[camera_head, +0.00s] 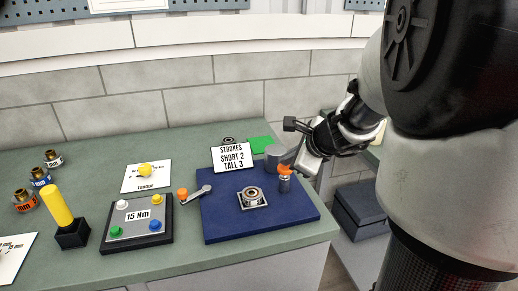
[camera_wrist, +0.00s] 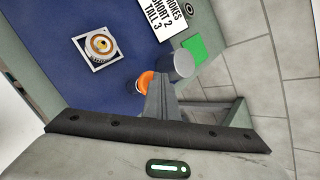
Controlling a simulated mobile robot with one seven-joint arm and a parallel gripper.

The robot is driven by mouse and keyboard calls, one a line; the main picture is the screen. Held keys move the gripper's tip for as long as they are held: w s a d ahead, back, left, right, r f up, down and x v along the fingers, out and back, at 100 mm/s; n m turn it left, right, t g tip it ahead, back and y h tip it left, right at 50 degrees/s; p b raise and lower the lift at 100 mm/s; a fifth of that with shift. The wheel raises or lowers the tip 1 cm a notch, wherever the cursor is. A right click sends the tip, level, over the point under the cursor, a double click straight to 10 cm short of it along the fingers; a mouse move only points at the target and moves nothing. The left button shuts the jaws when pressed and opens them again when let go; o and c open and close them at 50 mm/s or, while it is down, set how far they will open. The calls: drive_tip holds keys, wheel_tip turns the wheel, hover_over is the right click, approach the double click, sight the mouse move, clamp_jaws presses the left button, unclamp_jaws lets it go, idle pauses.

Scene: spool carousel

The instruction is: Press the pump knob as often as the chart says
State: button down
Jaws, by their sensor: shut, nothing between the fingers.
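The chart (camera_head: 232,157) stands at the back of the blue mat and reads "STROKES SHORT 2 TALL 3"; part of it also shows in the wrist view (camera_wrist: 163,15). The orange pump knob (camera_head: 285,169) tops a small grey cylinder (camera_head: 285,184) at the mat's right side. In the wrist view the knob (camera_wrist: 145,80) is partly hidden behind my fingers. My gripper (camera_head: 297,168) is shut and empty, right by the knob; its fingers (camera_wrist: 162,92) show closed together. I cannot tell whether they touch the knob.
A ring-shaped part on a square plate (camera_head: 252,204) lies on the blue mat (camera_head: 222,225). A larger grey cylinder (camera_head: 274,153) and a green square (camera_head: 261,144) are just behind the knob. A 15 Nm button box (camera_head: 137,232) and a yellow-handled tool (camera_head: 56,205) stand left.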

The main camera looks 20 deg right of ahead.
drive_tip(key=shift+f+b, duration=0.4)
drive_tip(key=shift+f, duration=0.1)
drive_tip(key=shift+r, duration=0.1)
idle(0.4)
drive_tip(key=shift+r+p, duration=1.55)
drive_tip(key=shift+r, duration=0.1)
drive_tip(key=shift+r, duration=0.1)
wheel_tip(320, 180, up, 5)
drive_tip(key=p, duration=0.4)
drive_tip(key=shift+p, duration=0.3)
